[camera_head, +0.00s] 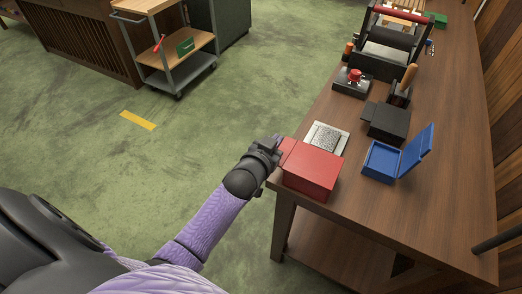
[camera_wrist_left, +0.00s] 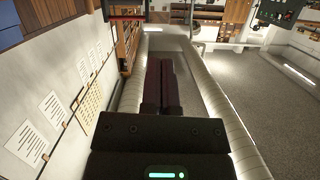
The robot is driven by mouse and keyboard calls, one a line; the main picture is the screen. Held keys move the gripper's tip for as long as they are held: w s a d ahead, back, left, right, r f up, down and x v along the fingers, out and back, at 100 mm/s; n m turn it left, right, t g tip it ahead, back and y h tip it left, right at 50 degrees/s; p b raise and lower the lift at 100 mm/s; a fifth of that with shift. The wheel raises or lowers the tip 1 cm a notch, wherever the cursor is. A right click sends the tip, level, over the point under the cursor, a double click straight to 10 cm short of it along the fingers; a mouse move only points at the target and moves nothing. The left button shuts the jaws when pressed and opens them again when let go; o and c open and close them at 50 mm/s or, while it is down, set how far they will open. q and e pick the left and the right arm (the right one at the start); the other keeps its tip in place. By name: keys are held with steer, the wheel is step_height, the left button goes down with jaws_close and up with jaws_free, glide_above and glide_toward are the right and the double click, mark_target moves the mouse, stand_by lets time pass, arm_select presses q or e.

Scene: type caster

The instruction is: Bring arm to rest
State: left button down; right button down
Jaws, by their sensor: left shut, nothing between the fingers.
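My left gripper (camera_head: 278,148) reaches in from the left over the near left edge of the wooden workbench (camera_head: 390,215). It is beside a red box (camera_head: 312,172), and I cannot tell if they touch. In the left wrist view, the dark reddish fingers (camera_wrist_left: 166,82) lie together, shut and empty. My right gripper is in neither view.
A silver plate (camera_head: 327,138), an open blue box (camera_head: 383,158), a black block (camera_head: 387,122) and a red-button box (camera_head: 352,82) stand on the bench. A grey cart (camera_head: 180,65) stands on the green floor at the back.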

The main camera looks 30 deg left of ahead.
arm_select(q)
steer(key=p+v, duration=0.2)
steer(key=v, duration=0.7)
steer(key=s+d+f+g+b, duration=0.1)
steer(key=s+f+g+b, duration=0.3)
steer(key=f, duration=0.8)
steer(key=s+d+f+g, duration=0.1)
steer(key=s+f+g, duration=0.2)
steer(key=s+f, duration=0.55)
steer(key=s+f+m+g+b, duration=0.1)
steer(key=s+f+g+b, duration=0.2)
steer(key=s+f, duration=1.4)
steer(key=s+a+g, duration=0.1)
steer(key=s+g, duration=0.3)
steer(key=shift+m+g+b, duration=0.3)
